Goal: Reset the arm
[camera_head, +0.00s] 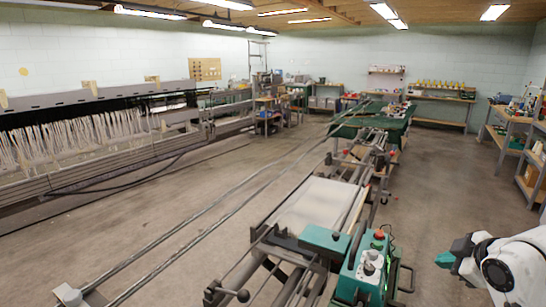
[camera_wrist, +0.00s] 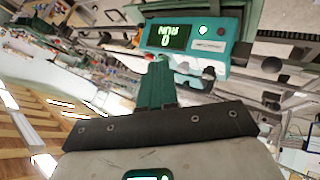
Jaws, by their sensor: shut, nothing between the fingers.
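My gripper (camera_head: 446,259) is at the right of the head view, its teal fingers pointing left, with my white arm behind it. In the wrist view the teal fingers (camera_wrist: 156,84) are together and hold nothing. The gripper is to the right of a teal control box (camera_head: 362,272) with a red button and knobs, apart from it. In the wrist view a teal unit with a lit green display (camera_wrist: 168,37) shows just past the fingertips; I cannot tell the gap between them.
A long machine with white threads (camera_head: 75,145) stands along the left wall. A metal frame with rails (camera_head: 330,200) runs from the front toward a green-covered table (camera_head: 375,119). Wooden workbenches (camera_head: 502,128) line the right wall. Concrete floor (camera_head: 450,190) between frame and benches is open.

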